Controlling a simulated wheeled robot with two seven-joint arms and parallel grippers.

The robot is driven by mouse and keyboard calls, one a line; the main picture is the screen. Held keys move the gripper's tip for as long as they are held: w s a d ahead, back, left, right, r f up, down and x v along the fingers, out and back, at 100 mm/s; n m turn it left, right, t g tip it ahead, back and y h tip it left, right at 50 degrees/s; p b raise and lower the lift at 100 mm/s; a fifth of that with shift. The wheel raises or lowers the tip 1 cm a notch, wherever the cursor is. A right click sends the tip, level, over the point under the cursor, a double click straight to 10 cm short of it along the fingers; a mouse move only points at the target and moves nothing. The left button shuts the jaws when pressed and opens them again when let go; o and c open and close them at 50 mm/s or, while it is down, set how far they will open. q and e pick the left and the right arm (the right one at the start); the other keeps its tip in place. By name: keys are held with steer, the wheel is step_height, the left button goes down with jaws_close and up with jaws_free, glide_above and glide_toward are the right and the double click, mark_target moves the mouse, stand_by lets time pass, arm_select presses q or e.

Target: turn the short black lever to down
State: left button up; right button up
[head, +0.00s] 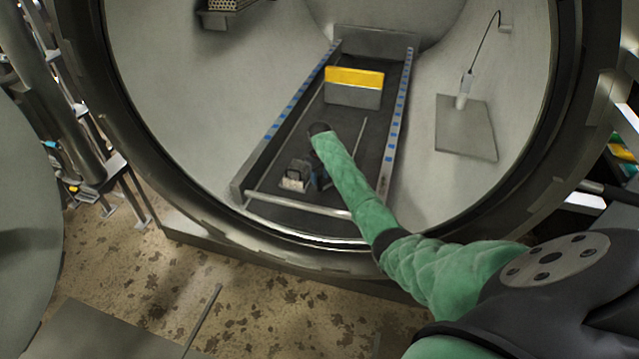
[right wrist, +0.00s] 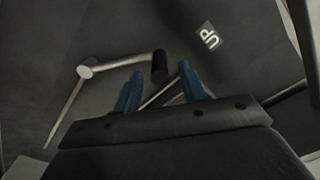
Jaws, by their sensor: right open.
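In the right wrist view, the short lever is a pale rod running from a round pivot to a black end (right wrist: 159,66). A longer thin rod runs from the same pivot down to the left. A white label reading UP (right wrist: 208,38) is on the dark surface to the right. My right gripper (right wrist: 160,72) is open, its blue fingers apart. The black end appears between or just beyond the fingertips; contact cannot be told. In the head view, my right arm reaches into the chamber and largely hides its gripper (head: 319,181). The lever cannot be made out there. My left gripper is out of view.
The round chamber rim (head: 340,241) surrounds my right arm. A grey plate (head: 465,135) with a corded probe is at the right.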

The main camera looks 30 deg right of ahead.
mark_target(320, 182)
steer(key=shift+f, duration=1.65)
jaws_close()
